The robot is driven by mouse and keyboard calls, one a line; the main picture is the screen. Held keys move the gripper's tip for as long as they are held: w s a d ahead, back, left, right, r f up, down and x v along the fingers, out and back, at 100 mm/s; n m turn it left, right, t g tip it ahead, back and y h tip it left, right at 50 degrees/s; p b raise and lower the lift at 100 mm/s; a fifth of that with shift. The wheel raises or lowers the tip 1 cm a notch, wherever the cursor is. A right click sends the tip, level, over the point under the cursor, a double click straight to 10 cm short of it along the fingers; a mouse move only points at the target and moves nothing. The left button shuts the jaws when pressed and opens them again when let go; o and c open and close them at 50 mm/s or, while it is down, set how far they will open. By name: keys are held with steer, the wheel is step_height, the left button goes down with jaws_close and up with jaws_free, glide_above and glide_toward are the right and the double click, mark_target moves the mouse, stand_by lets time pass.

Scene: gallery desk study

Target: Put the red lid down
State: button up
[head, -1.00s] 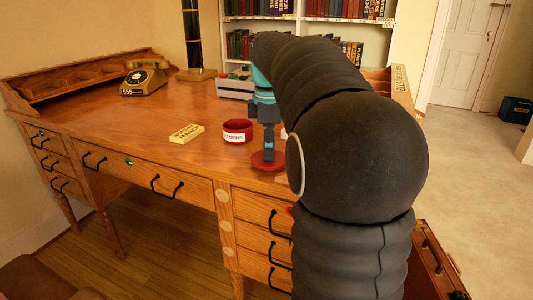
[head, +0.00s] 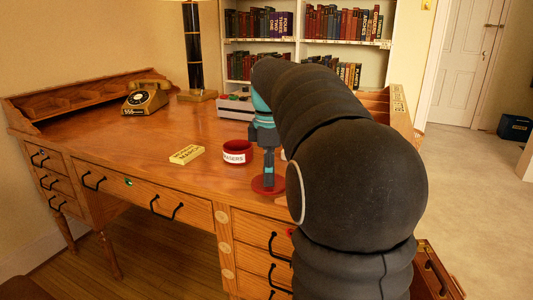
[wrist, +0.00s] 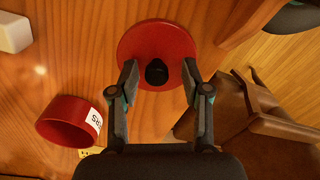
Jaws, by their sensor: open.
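The red lid (wrist: 157,42) is a round disc with a dark knob (wrist: 156,72) at its middle. It lies on the desk top near the front edge, and it also shows in the head view (head: 268,185). My gripper (wrist: 160,70) is open, with one finger on each side of the knob and a gap on both sides. In the head view my gripper (head: 268,172) points down just over the lid. An open red tub (wrist: 62,122) with a white label reading "ERASERS" stands beside the lid, and it also shows in the head view (head: 237,144).
A yellow block (head: 187,155) lies left of the tub. A telephone (head: 146,97) and a lamp base (head: 197,95) stand farther back. A white block (wrist: 14,33) and a brown chair (wrist: 245,115) show in the wrist view.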

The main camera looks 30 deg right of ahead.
step_height(320, 180, up, 12)
steer(key=p, duration=0.1)
steer(key=shift+f, duration=0.2)
steer(key=s+a+f+m+t, duration=0.2)
steer(key=s+a+f+m, duration=0.4)
steer(key=s+f, duration=0.4)
steer(key=s+a+f+m+t, duration=0.3)
steer(key=s+a+f+m, duration=0.3)
steer(key=s+a+f, duration=0.3)
steer(key=shift+s+a+f+t, duration=0.15)
steer(key=shift+s+f+t, duration=0.15)
steer(key=shift+s+f, duration=0.6)
steer(key=shift+r, duration=0.1)
